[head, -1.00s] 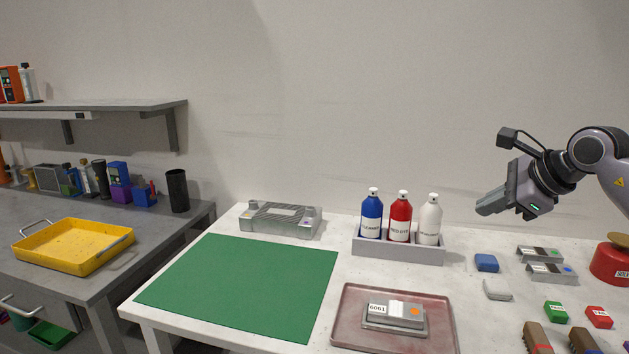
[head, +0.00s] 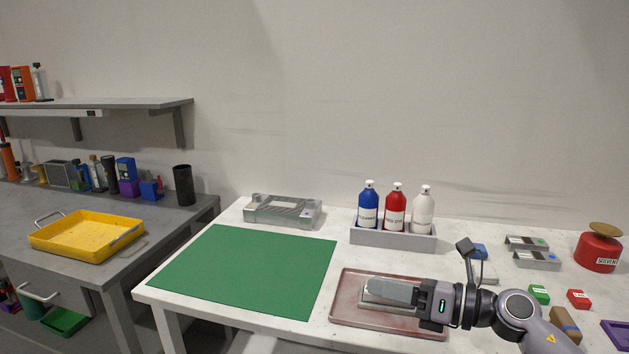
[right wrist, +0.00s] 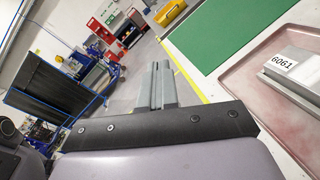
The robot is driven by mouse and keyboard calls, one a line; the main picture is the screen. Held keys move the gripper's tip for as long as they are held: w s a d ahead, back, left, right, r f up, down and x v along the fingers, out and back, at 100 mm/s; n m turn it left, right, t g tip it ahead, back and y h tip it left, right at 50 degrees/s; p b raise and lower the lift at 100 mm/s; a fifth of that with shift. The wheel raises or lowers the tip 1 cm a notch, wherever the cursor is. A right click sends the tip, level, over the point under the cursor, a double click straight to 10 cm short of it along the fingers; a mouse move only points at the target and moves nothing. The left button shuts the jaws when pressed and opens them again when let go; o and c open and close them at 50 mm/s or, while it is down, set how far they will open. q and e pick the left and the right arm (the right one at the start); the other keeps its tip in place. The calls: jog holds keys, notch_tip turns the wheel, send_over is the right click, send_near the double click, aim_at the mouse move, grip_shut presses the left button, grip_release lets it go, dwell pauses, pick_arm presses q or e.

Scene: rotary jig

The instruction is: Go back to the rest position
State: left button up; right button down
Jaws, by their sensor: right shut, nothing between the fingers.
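My right gripper (head: 368,290) shows at the lower right of the head view, reaching left in front of the reddish tray (head: 345,322). It is shut and holds nothing. In the right wrist view its closed fingers (right wrist: 163,85) point past the table's edge over the floor. The metal block labelled 6061 (right wrist: 283,62) lies in the tray, right of the fingers in the wrist view. In the head view my gripper mostly hides the block. My left gripper is not in view.
A green mat (head: 250,270) covers the table's left. A rack (head: 392,238) with blue, red and white bottles stands behind the tray. A metal jig (head: 283,211) sits at the back. A red solvent can (head: 598,250) and small blocks stand right. A yellow tray (head: 88,236) is on the side bench.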

jog(key=s+d+f+n+t+h, duration=0.1)
jog(key=s+d+f+n+h, duration=0.2)
jog(key=s+f+n, duration=0.5)
jog(key=s+d+f+n+t+h, duration=0.1)
jog(key=s+d+f+n+h, duration=0.1)
jog(key=s+f+n+h, duration=0.4)
jog(key=s+d+f+n+h, duration=0.3)
jog(key=s+f+n, duration=0.8)
jog(key=f+n, duration=0.5)
jog(key=shift+s+d+n+t+h, duration=0.2)
jog(key=shift+d+n+t+h, duration=0.15)
jog(key=shift+n+h, duration=0.35)
